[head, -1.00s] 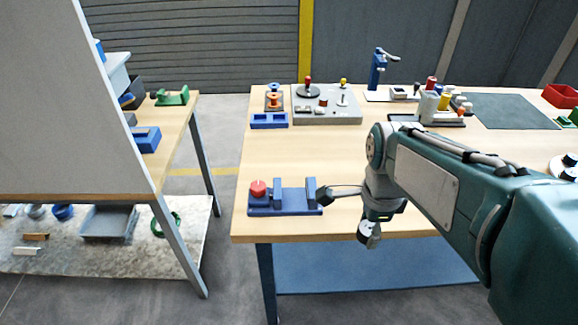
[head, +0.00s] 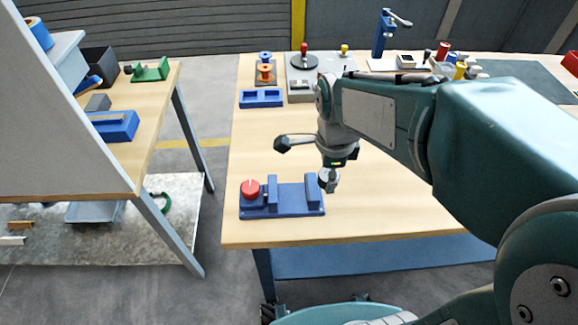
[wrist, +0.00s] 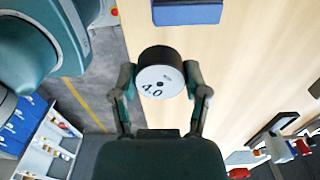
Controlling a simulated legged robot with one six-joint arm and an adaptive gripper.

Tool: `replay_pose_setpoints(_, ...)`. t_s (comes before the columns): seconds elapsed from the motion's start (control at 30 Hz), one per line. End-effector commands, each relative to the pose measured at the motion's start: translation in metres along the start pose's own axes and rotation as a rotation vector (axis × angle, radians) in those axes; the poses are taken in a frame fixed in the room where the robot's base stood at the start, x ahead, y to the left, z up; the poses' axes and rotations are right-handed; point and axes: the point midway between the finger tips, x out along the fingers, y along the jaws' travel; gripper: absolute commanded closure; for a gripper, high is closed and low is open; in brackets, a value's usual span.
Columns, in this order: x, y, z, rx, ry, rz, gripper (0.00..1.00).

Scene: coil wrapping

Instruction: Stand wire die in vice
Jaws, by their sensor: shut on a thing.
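The wire die (wrist: 160,80) is a short round piece with a dark rim and a pale face marked 4.0. In the wrist view my gripper (wrist: 160,88) is shut on its sides, one finger left and one right. In the head view the die (head: 326,180) hangs at the end of my gripper (head: 329,178), by the right end of the vice; any contact is unclear. The vice (head: 290,198) is blue, with two upright jaws and a red knob (head: 250,189) at its left, near the table's front left corner. A blue block at the wrist view's top edge appears to be the vice (wrist: 187,13).
A blue two-pocket tray (head: 261,99), orange spool (head: 265,72), grey panel (head: 318,88) and blue hand press (head: 384,34) stand toward the back. The table (head: 255,150) is bare between tray and vice. A second bench (head: 150,100) stands left across a floor gap.

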Motion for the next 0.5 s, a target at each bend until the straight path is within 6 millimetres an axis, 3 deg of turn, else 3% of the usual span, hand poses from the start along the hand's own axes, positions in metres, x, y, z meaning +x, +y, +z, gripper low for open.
replay_pose_setpoints(0.13, 0.015, -0.013, 0.030, -0.005, 0.001, 0.004, 1.00)
replay_pose_setpoints(0.3, 0.046, -0.023, 0.051, -0.002, 0.001, 0.005, 1.00)
replay_pose_setpoints(0.5, 0.065, -0.030, 0.065, 0.000, 0.000, 0.001, 1.00)
